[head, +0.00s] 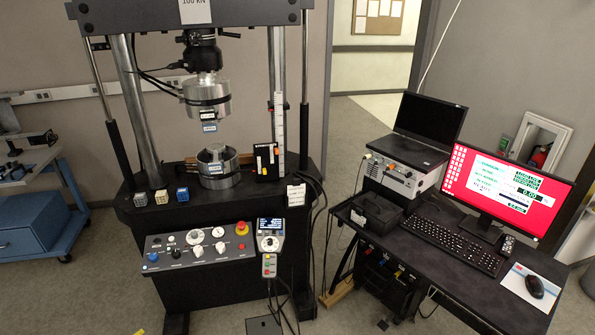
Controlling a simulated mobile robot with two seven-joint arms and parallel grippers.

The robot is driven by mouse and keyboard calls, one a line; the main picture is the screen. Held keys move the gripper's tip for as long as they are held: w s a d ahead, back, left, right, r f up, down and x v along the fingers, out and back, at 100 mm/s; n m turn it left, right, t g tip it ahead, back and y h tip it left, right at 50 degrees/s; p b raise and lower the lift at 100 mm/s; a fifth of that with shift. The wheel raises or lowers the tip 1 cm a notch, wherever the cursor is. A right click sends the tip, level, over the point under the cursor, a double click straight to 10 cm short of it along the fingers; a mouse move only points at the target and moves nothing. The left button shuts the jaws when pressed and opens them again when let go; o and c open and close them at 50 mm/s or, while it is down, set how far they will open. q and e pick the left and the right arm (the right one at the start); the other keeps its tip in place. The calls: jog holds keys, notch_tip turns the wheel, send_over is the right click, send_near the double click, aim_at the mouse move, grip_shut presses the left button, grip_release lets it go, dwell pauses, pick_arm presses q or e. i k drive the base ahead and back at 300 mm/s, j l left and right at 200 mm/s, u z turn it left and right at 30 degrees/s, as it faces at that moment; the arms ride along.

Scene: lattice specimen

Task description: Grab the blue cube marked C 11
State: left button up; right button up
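Three small lattice cubes stand in a row on the left of the black machine table. The rightmost cube is blue (183,194); its marking is too small to read. Beside it are a pale tan cube (161,197) and a grey cube (140,199) at the left end. The cubes stand apart from each other. Neither of my grippers shows in the head view.
The testing machine's lower platen (218,180) stands right of the cubes, under the upper platen (206,97). A control panel (200,246) and a handheld controller (270,240) are in front. A desk (455,285) with a monitor (507,190) stands at the right.

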aim_at(182, 193)
jog(key=i+j+u, duration=0.25)
jog(key=i+u, duration=0.7)
jog(key=i, duration=0.2)
